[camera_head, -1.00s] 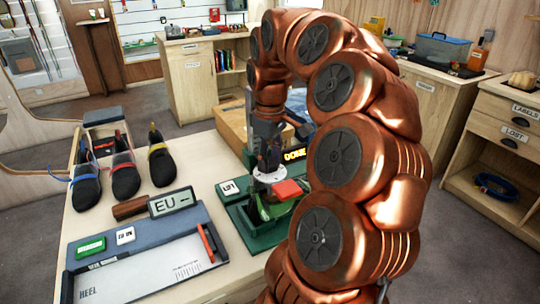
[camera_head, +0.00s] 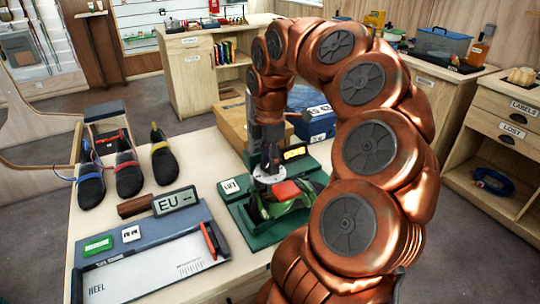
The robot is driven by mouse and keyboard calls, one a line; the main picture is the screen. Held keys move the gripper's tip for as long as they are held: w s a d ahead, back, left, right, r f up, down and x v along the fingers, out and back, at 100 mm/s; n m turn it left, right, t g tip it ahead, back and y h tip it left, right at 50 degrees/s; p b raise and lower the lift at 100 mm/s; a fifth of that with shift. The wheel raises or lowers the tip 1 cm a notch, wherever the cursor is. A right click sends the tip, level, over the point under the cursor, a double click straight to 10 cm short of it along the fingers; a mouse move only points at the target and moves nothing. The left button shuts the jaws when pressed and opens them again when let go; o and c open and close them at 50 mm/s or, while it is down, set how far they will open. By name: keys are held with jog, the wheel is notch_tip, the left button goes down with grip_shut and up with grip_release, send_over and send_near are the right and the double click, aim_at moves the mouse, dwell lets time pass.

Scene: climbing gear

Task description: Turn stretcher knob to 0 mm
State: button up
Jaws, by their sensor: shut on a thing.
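The shoe stretcher (camera_head: 290,226) is a green device on a dark green base, with a red part on top, standing on the table right of the measuring board. A round white dial (camera_head: 268,178) shows on it. My gripper (camera_head: 267,166) points down at this dial from above and is shut on the stretcher knob, which the fingers mostly hide. A display with yellow lettering (camera_head: 294,153) stands behind the gripper; its text is partly covered. The dial's markings are too small to read.
A measuring board (camera_head: 150,268) with an "EU –" display (camera_head: 175,200) lies at the left front. Several climbing shoes (camera_head: 128,172) stand behind it. A small white tag block (camera_head: 230,187) sits beside the stretcher. A cardboard box (camera_head: 232,121) and a blue box (camera_head: 316,122) are behind.

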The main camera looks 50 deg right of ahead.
jog(key=n+p, duration=0.2)
jog(key=n, duration=0.3)
jog(key=shift+r+n, duration=0.1)
jog(key=shift+n, duration=0.2)
jog(key=n+p, duration=0.1)
jog(key=n, duration=0.3)
jog(key=shift+n+p, duration=0.35)
jog(key=shift+n, duration=0.05)
jog(key=o, duration=1.1)
jog(key=shift+o, duration=0.2)
notch_tip(320, 180, up, 12)
